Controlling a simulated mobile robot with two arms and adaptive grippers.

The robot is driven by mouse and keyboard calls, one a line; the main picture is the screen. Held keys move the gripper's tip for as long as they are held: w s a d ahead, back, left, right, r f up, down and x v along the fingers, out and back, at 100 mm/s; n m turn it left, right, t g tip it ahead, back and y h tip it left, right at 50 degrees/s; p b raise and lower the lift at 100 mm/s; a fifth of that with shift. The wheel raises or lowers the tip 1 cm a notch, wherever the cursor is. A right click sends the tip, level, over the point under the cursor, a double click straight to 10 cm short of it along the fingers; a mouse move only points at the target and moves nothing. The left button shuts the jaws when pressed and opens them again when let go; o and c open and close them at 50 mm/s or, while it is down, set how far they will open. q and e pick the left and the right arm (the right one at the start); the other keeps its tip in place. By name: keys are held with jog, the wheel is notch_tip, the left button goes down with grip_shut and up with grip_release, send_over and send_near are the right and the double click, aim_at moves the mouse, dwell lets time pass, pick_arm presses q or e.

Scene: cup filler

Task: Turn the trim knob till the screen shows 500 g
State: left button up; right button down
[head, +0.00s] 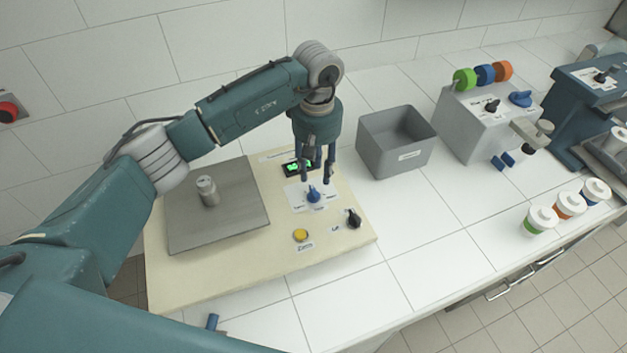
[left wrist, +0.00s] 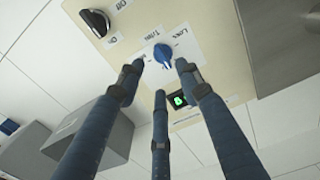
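The blue trim knob (head: 313,195) sits on a white label on the cream scale panel (head: 330,243). It also shows in the left wrist view (left wrist: 163,55), where the word "Trim" is readable beside it. The small black screen (head: 291,169) behind the knob shows green digits too small to read. In the left wrist view the screen (left wrist: 181,100) is partly covered by a finger. My left gripper (head: 316,180) points down just above and behind the knob. Its three fingers (left wrist: 160,76) are spread and empty, with the knob showing beyond their tips. My right gripper is not in view.
A metal weight (head: 208,190) stands on the steel plate (head: 238,217) left of the knob. A yellow button (head: 300,235) and a black on/off knob (head: 354,218) are near the panel's front. A grey bin (head: 385,152) stands to the right. Lidded cups (head: 541,219) are farther right.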

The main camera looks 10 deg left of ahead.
aim_at(315, 190)
pick_arm(q)
notch_tip(315, 190, down, 6)
jog(key=shift+a+r+p, duration=0.1)
jog(key=shift+a+p, duration=0.05)
jog(key=shift+p, duration=0.9)
jog(key=shift+f, duration=0.7)
jog(key=shift+w, duration=0.1)
grip_shut()
